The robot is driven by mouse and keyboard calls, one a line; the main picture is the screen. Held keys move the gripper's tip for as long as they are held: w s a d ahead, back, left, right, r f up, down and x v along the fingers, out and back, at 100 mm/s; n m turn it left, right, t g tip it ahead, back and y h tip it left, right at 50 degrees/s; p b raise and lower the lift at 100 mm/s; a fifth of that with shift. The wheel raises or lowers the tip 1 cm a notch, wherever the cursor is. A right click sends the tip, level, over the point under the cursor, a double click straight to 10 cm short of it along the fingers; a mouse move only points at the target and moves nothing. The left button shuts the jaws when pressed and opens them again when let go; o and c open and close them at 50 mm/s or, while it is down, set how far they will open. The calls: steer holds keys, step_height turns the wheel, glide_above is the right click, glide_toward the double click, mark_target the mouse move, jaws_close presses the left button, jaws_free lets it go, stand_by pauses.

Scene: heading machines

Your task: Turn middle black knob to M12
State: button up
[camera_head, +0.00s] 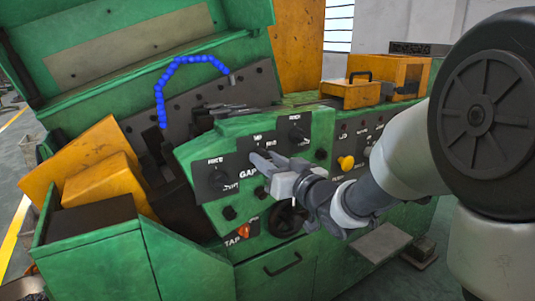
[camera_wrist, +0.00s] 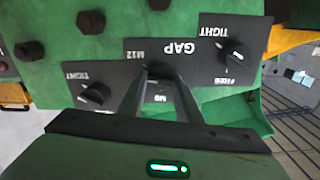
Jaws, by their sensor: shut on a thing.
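The middle black knob (camera_wrist: 159,70) sits on the dark GAP plate of the green panel. In the wrist view the panel appears upside down, with the M12 label (camera_wrist: 137,54) left of the knob and another M label (camera_wrist: 158,98) below it. My gripper (camera_wrist: 159,75) is shut on this knob, one finger on each side. In the head view my gripper (camera_head: 262,160) reaches the panel from the right and hides most of the middle knob. I cannot tell which way the knob's pointer faces.
Two other black knobs flank it, one at left (camera_head: 218,180) and one at right (camera_head: 297,133). A red-orange knob (camera_head: 244,231) and a black handwheel (camera_head: 287,219) are below. A yellow knob (camera_head: 346,163) is right. A blue hose (camera_head: 185,65) arches behind the panel.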

steer(key=shift+m+p, duration=1.15)
steer(key=shift+m, duration=1.05)
steer(key=shift+f, duration=0.1)
steer(key=o, duration=1)
steer(key=shift+o, duration=0.2)
steer(key=shift+d, duration=0.1)
steer(key=b+v, duration=0.1)
steer(key=v, duration=1.1)
